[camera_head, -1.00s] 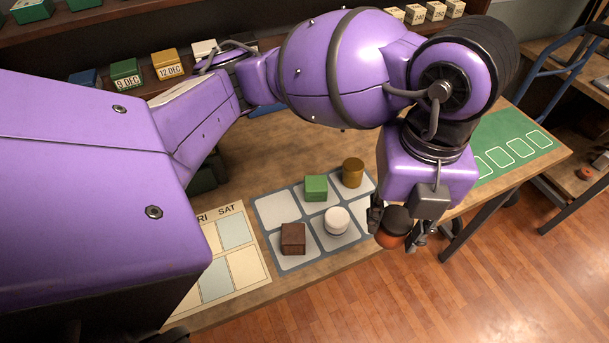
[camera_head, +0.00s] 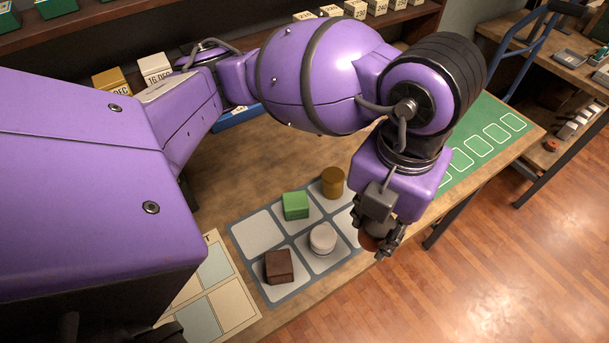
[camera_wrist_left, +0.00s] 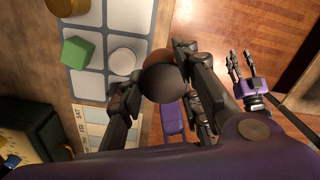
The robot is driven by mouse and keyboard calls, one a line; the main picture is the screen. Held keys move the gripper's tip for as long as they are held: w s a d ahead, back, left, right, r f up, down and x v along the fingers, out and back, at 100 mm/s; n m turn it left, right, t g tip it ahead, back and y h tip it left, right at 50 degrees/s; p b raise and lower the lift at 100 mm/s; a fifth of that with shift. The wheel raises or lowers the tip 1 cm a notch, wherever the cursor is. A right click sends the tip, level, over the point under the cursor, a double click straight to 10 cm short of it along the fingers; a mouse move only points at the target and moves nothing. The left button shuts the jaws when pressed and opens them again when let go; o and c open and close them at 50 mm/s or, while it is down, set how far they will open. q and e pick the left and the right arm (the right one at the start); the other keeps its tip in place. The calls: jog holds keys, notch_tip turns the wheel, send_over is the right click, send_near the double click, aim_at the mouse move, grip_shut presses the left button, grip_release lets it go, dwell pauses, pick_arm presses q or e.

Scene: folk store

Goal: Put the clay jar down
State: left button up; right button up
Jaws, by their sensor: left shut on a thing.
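The clay jar (camera_head: 370,243) is orange-brown and mostly hidden by my left gripper (camera_head: 380,240) in the head view. In the left wrist view, its dark round top (camera_wrist_left: 164,83) and a bit of orange body show between the fingers of my left gripper (camera_wrist_left: 160,90), which is shut on it. The jar is held near the table's front edge, beside the right end of a grey mat with pale squares (camera_head: 287,291). Its height above the surface is hard to tell. My right gripper (camera_wrist_left: 240,65) shows only in the left wrist view, empty, its fingers apart.
The mat bears a green block (camera_head: 296,206), a gold cylinder (camera_head: 333,182), a brown block (camera_head: 279,267) and a white round piece (camera_head: 322,238). Its far-left square is bare; the near-right square is partly hidden. A calendar sheet (camera_head: 232,305) lies left, a green mat (camera_head: 490,140) right.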

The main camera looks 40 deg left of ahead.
pick_arm(q)
jog(key=w+a+f, duration=0.1)
jog(key=w+f, duration=0.1)
jog(key=w+a+f, duration=0.2)
jog(key=w+f, duration=0.1)
jog(key=w+a+f, duration=0.1)
jog(key=w+f, duration=0.1)
jog(key=shift+w+a+f+b, duration=0.25)
jog(key=shift+a+b, duration=0.1)
jog(key=shift+a, duration=0.05)
jog(key=shift+w+f, duration=0.15)
jog(key=shift+f, duration=1.45)
jog(key=shift+f, duration=0.15)
jog(key=o, duration=1.2)
notch_tip(320, 180, up, 12)
jog(key=shift+r+p, duration=0.2)
jog(key=shift+p, duration=0.1)
